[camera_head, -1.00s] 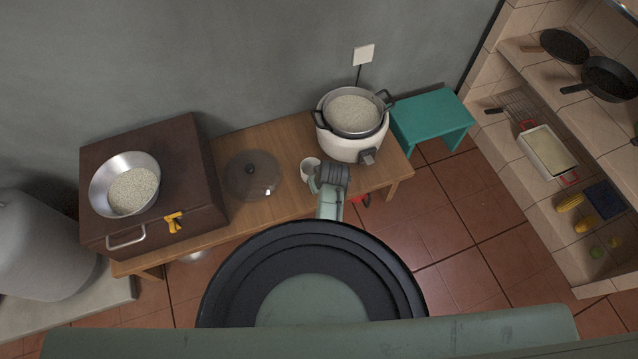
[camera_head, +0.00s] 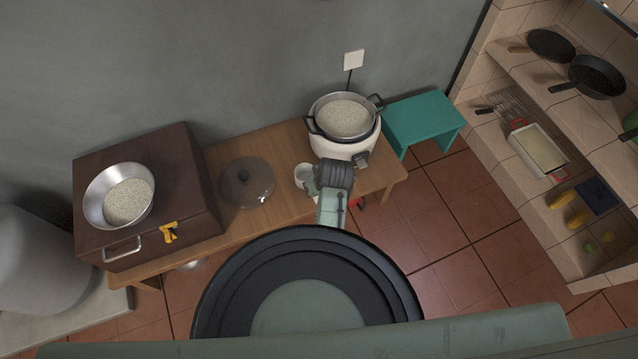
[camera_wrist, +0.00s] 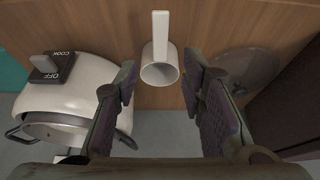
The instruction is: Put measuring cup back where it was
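The measuring cup (camera_wrist: 160,66) is white with a straight handle. In the wrist view it lies just beyond and between my fingertips, its mouth toward the camera, over the wooden table. In the head view the cup (camera_head: 306,177) shows beside the rice cooker, partly hidden by my wrist. My gripper (camera_wrist: 160,87) is open, a finger on each side, with clear gaps between the fingers and the cup. In the head view my fingers are mostly hidden behind my wrist.
The white rice cooker (camera_head: 342,147) with a pot of rice stands right of the cup. A glass lid (camera_head: 247,182) lies left of it on the wooden table (camera_head: 285,146). A brown box (camera_head: 150,190) carries a metal bowl of rice (camera_head: 119,196). A teal stool (camera_head: 425,118) stands at right.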

